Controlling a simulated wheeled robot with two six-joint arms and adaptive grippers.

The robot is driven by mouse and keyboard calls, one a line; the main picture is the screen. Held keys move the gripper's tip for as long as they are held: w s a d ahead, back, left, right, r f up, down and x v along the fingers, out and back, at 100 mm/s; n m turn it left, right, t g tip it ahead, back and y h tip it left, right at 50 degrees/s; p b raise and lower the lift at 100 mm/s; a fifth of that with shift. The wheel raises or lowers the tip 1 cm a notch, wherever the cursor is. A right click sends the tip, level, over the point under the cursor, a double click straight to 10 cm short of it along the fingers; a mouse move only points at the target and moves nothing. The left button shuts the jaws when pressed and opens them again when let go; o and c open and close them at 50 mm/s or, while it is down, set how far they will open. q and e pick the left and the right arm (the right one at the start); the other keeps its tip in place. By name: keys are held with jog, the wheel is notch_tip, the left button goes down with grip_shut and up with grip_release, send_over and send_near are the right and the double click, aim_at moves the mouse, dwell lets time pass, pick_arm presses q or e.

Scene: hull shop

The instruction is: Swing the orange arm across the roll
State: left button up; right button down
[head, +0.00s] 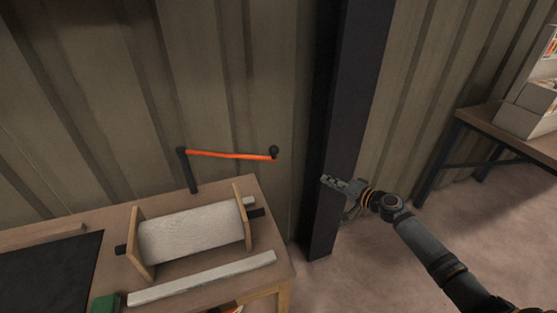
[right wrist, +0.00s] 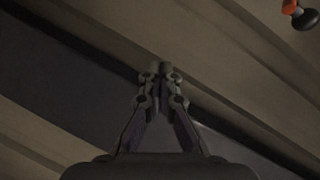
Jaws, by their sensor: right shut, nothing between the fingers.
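The orange arm (head: 230,155) is a thin bar on a dark post (head: 190,173) at the back of the table. It reaches to the right from the post and ends in a dark knob (head: 274,151). In the right wrist view the knob (right wrist: 305,18) shows at the top right corner, with a bit of orange beside it. The pale roll (head: 192,234) lies between two wooden end plates, in front of the arm. My right gripper (head: 326,181) is shut and empty, to the right of the knob and apart from it. My left gripper is not in view.
A dark upright column (head: 346,120) stands behind my right gripper, against the ribbed wall (head: 240,70). The wooden table (head: 262,273) also holds a pale bar (head: 203,278), a green block (head: 105,303) and a black mat (head: 45,275). Another table (head: 490,130) with boxes stands at the right.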

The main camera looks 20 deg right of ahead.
jog(key=a+r+n+t+y+b, duration=0.1)
jog(key=a+r+y, duration=0.2)
jog(key=r, duration=0.4)
jog(key=a+r+y+b, duration=0.1)
jog(key=a+r+y, duration=0.25)
jog(key=r, duration=0.45)
jog(key=p+x, duration=0.4)
jog(key=x, duration=0.6)
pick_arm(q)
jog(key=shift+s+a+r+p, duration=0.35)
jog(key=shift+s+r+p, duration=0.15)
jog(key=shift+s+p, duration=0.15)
pick_arm(e)
jog(key=s+a+f, duration=0.1)
jog(key=s+a+f+h, duration=0.1)
jog(key=shift+s+f, duration=0.1)
jog(key=shift+s, duration=0.25)
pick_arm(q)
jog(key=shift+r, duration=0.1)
pick_arm(e)
jog(key=shift+s, duration=0.15)
